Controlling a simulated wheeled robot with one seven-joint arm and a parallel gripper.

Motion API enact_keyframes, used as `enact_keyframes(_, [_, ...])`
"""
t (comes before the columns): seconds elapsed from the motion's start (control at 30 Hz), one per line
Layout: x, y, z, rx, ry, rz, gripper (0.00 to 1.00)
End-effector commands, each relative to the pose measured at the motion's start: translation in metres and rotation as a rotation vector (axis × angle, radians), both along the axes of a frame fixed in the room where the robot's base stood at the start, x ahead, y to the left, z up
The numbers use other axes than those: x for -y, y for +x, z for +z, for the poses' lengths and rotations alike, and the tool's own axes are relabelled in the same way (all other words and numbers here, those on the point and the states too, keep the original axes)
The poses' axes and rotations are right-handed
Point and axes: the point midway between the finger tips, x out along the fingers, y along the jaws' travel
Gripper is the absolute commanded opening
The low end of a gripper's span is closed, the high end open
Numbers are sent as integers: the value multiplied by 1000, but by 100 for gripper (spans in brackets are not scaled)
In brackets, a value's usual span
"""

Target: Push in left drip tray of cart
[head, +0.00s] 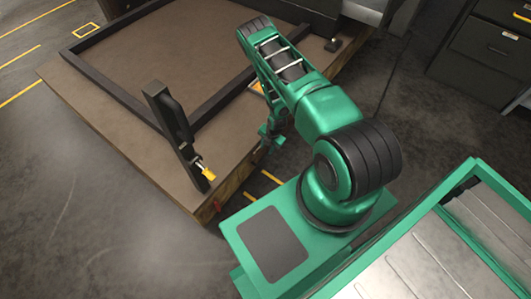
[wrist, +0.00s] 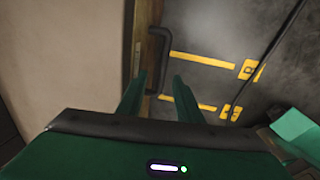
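The cart (head: 120,120) has a broad brown top and a wooden side edge, and fills the upper left of the head view. In the wrist view a black bar handle (wrist: 157,62) stands out from a narrow wooden face (wrist: 146,30). This may be the drip tray's front, but I cannot tell which tray or how far out it is. My gripper (wrist: 160,75) is open, its two green fingers apart with the lower handle between them in the picture. I cannot tell if they touch it. In the head view my gripper (head: 268,137) is beside the cart's edge, partly hidden by my arm.
A black post (head: 168,118) and a yellow-tipped lever (head: 207,171) stand near the cart's front corner. A black frame (head: 95,80) lies on top. Dark drawers (head: 490,45) stand at upper right. Open floor (head: 70,230) lies lower left.

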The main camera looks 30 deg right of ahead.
Motion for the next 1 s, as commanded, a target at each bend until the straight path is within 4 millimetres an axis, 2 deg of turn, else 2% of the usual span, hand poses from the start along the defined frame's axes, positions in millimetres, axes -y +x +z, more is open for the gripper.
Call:
enact_keyframes(0.1, [1, -2, 16, 0, 0, 0, 32])
enact_keyframes(0.23, [1, -4, 25, -1, 0, 0, 32])
enact_keyframes(0.87, [2, -5, 29, 0, 0, -1, 32])
enact_keyframes(1.0, [5, 4, 44, -1, 0, -36, 32])
